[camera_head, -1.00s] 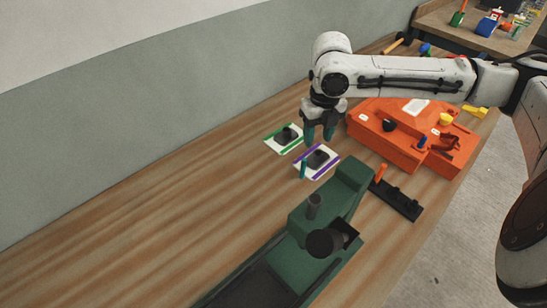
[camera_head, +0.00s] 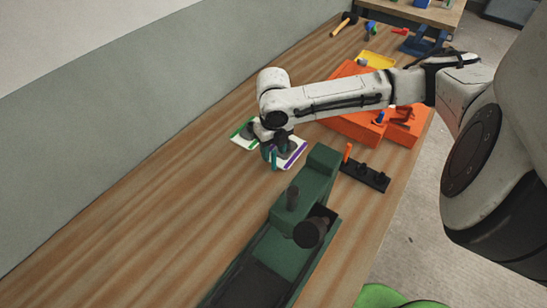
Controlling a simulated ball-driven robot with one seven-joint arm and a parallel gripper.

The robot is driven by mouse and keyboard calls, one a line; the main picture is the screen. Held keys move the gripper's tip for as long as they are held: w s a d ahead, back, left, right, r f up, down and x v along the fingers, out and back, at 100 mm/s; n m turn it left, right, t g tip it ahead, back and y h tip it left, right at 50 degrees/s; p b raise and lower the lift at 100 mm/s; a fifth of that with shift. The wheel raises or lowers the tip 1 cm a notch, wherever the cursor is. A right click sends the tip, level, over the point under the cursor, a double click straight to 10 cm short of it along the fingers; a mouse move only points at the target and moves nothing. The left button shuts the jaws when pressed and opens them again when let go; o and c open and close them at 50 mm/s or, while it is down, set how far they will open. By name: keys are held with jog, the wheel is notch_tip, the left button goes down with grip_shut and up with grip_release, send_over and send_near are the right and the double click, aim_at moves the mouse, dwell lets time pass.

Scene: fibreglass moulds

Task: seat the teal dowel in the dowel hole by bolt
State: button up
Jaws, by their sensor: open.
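The teal dowel (camera_head: 274,160) stands upright at the left edge of the purple-striped white card. My gripper (camera_head: 270,152) is low over it, pointing down, with its jaws open. Its dark teal fingers are close to the dowel and partly overlap it, so I cannot tell whether they touch it. The orange mould (camera_head: 352,127) lies to the right, partly hidden behind my arm. A blue peg (camera_head: 380,118) stands on it. I cannot make out the dowel hole or the bolt beside it.
A black rack (camera_head: 366,176) holds an orange peg (camera_head: 347,153). A green vise-like machine (camera_head: 290,225) stands in front. A green-striped card (camera_head: 243,134) lies left of my gripper. A yellow tray (camera_head: 377,60) and hammer (camera_head: 345,22) are at the back. The left tabletop is clear.

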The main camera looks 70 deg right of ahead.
jog(key=shift+f, duration=0.7)
jog(key=shift+c, duration=0.3)
grip_shut()
